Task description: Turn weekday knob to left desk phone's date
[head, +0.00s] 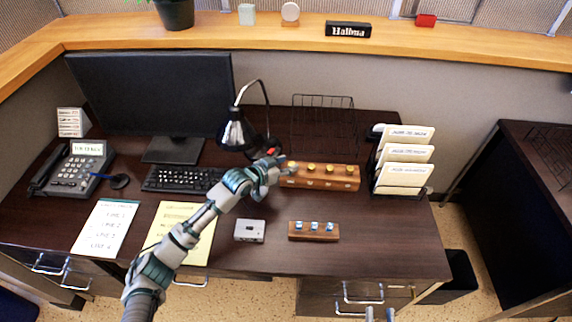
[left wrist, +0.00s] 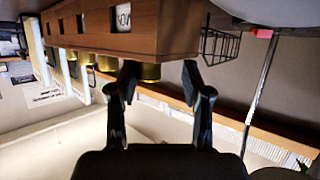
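The wooden knob box (head: 318,182) stands at the back middle of the desk, with several brass knobs on top and small white windows in its front. My left gripper (head: 280,160) is at the box's left end. In the left wrist view, tilted nearly upside down, my left gripper (left wrist: 160,75) is open, its black fingers on either side of the end brass knob (left wrist: 150,72). The knob sits nearer the left finger; contact is unclear. The left desk phone (head: 75,175) carries a white date card (head: 88,149), too small to read surely. A sliver of my right arm shows at the bottom edge.
A lamp (head: 237,130) stands close behind my left arm. A wire rack (head: 322,118) is behind the box, and a card holder (head: 402,160) to its right. A smaller wooden block (head: 314,238) and a grey device (head: 250,230) lie in front. The desk's right front is clear.

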